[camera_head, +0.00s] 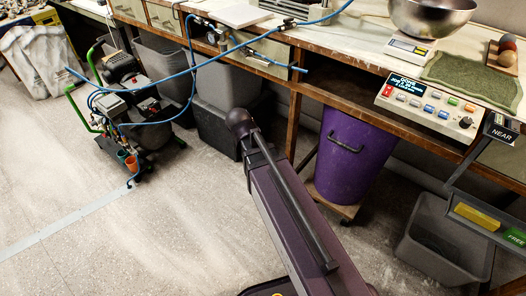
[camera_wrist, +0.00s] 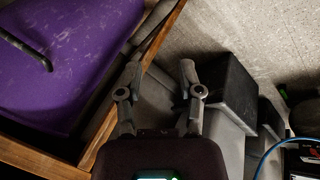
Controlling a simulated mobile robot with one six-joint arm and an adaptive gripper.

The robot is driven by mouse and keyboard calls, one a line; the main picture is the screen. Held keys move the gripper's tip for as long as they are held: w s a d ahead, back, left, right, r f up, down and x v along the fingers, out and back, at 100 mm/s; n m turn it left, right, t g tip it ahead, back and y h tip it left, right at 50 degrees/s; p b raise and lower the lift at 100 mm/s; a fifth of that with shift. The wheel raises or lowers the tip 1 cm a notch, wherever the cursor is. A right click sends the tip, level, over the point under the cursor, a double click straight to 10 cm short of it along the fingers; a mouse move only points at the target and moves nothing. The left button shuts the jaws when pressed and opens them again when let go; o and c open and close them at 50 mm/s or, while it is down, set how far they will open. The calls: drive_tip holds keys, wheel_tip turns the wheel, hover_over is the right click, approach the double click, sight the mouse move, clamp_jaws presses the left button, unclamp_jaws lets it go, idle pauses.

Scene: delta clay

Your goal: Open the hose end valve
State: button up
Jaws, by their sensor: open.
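A blue hose (camera_head: 193,69) runs from the wheeled compressor (camera_head: 124,88) up to the bench front and loops across it. One blue end shows near the bench edge. Small dark fittings with a gauge (camera_head: 211,36) sit at the bench front. I cannot tell which fitting is the hose end valve. In the wrist view my gripper (camera_wrist: 160,68) is open and empty, with its two fingers apart. It points down past the bench edge, and a piece of blue hose (camera_wrist: 285,146) shows at the lower right, apart from the fingers.
A purple bin (camera_head: 350,155) stands under the bench (camera_head: 330,84), and it fills the upper left of the wrist view. Dark grey bins (camera_head: 226,86) stand left of the bench leg. A grey bin (camera_head: 440,240) stands at right. The floor (camera_head: 140,240) at left is mostly clear.

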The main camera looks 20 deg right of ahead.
idle(0.3)
drive_tip(key=n+t+h+p, duration=0.1)
drive_tip(key=t+h+p, duration=0.3)
drive_tip(key=h+p, duration=0.55)
approach(243, 53)
drive_tip(key=a+f+h+b, duration=0.2)
drive_tip(key=a, duration=0.3)
drive_tip(key=shift+s+a+f+h, duration=0.25)
drive_tip(key=shift+s+a+h, duration=0.05)
drive_tip(key=shift+s+h, duration=0.1)
drive_tip(key=x, duration=1.3)
drive_tip(key=shift+d, duration=0.35)
drive_tip(key=shift+w, duration=0.1)
clamp_jaws()
